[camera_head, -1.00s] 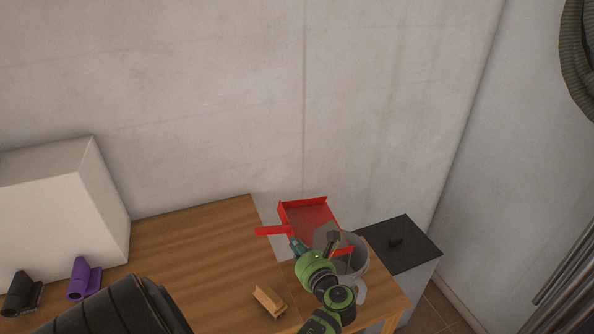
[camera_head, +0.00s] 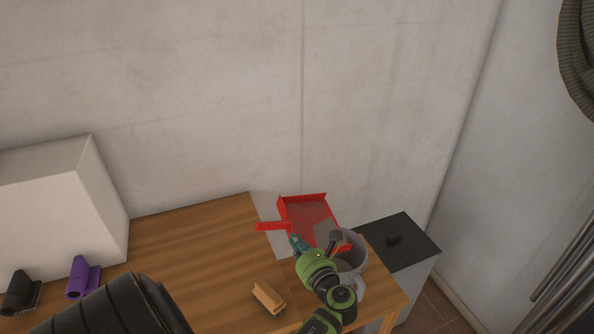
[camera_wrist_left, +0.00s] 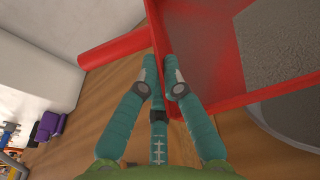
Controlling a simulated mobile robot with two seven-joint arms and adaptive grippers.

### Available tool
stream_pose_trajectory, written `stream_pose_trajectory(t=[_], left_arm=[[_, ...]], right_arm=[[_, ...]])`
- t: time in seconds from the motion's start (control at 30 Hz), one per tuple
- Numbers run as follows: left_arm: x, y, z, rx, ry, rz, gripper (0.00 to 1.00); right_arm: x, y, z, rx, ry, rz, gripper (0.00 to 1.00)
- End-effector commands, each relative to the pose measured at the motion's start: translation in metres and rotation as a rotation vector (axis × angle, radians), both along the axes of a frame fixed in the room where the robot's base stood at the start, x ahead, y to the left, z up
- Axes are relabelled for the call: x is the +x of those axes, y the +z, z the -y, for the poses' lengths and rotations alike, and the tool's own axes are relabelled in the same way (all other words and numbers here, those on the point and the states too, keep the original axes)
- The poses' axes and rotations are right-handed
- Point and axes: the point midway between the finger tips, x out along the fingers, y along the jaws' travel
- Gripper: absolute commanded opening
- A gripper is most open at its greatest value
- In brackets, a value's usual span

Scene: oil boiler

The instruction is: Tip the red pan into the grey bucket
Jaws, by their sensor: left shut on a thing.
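The red pan (camera_head: 308,213), with a handle (camera_head: 272,226) out to the left, is held at the right end of the table. My left gripper (camera_head: 297,243) is shut on the pan's side wall near the handle; in the left wrist view its teal fingers (camera_wrist_left: 161,78) pinch the red wall (camera_wrist_left: 160,40). The grey bucket (camera_head: 354,246) stands on the table beside and partly below the pan. Its rim shows at the right of the left wrist view (camera_wrist_left: 290,135). The pan's near end overlaps the bucket's mouth in the head view. My arm hides part of both. My right gripper is out of view.
A wooden brush-like block (camera_head: 268,296) lies on the wooden table (camera_head: 200,240), left of my arm. A white box (camera_head: 60,200) and rolled black and purple items (camera_head: 84,278) are at the left. A dark-topped cabinet (camera_head: 410,250) stands right of the table. The table's middle is clear.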

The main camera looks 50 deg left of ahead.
Motion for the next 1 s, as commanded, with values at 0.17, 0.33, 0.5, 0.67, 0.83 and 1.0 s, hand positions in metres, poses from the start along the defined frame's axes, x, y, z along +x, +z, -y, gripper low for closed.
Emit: stream_pose_trajectory(t=[0.17,0.33,0.5,0.67,0.83,1.0], left_arm=[[0.0013,0.0032,0.0015,0.031,-0.001,-0.012,0.00],[0.0017,0.0060,0.0031,0.062,0.000,-0.024,0.00],[0.0017,0.0061,0.0032,0.063,0.000,-0.024,0.00],[0.0018,0.0062,0.0033,0.066,0.000,-0.026,0.00],[0.0027,0.0083,0.0051,0.094,-0.001,-0.038,0.00],[0.0032,0.0111,0.0067,0.126,0.000,-0.052,0.00]], right_arm=[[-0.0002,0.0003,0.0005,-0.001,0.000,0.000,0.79],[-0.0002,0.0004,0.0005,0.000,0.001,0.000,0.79],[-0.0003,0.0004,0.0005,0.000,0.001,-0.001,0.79],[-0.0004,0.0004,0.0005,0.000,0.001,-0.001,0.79],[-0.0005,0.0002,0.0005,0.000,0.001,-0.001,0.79],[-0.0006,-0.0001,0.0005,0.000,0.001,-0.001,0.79]])
